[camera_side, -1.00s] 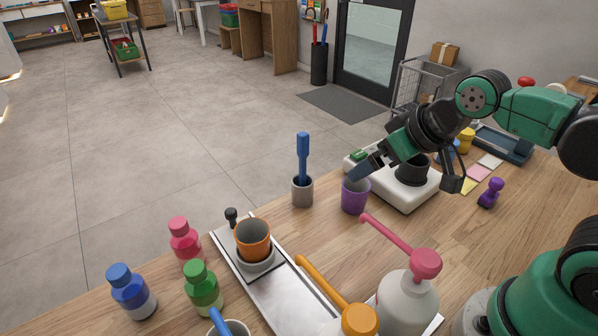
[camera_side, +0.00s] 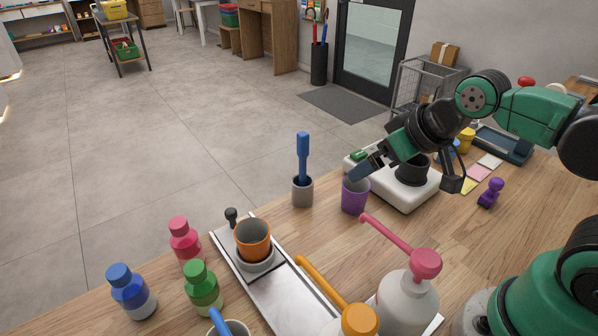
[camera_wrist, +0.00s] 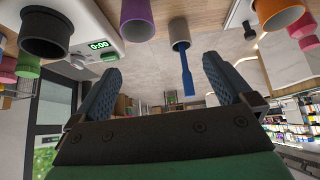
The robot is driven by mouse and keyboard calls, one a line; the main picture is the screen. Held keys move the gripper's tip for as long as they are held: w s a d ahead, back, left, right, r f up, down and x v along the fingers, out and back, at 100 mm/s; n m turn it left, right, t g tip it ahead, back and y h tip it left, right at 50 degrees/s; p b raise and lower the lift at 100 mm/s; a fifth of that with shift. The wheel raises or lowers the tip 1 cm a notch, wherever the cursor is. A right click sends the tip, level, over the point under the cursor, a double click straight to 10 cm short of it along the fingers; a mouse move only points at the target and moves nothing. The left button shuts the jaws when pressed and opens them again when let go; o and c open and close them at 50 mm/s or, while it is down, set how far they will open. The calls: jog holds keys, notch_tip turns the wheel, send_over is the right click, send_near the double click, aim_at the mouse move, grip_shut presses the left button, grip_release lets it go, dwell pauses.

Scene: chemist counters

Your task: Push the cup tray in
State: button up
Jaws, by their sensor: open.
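An orange cup (camera_side: 252,240) stands upright in a round grey holder (camera_side: 256,262) at the far end of a long silver rail tray (camera_side: 285,295) on the wooden counter. A small black knob (camera_side: 231,215) stands at that far end. The orange cup also shows at the top right of the wrist view (camera_wrist: 278,13). My gripper (camera_side: 363,172) is above the counter, right of the orange cup and close to a purple cup (camera_side: 355,198). In the wrist view its two fingers (camera_wrist: 160,75) are spread with nothing between them.
A grey cup with a blue-handled tool (camera_side: 303,185) stands between tray and purple cup.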

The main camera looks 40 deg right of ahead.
dwell(0.3)
jog(key=shift+r, duration=0.25)
jog(key=c, duration=0.6)
notch_tip(320, 180, up, 4)
jog(key=n+g+y, duration=0.3)
jog(key=n+g, duration=0.1)
jog(key=n, duration=0.5)
send_over(232, 211)
jog(key=s+d, duration=0.1)
jog(key=s, duration=0.1)
jog(key=f, duration=1)
jog(key=shift+w+d+f, duration=0.1)
jog(key=shift+w+d, duration=0.05)
jog(key=shift+d, duration=0.15)
jog(key=shift+x, duration=2.5)
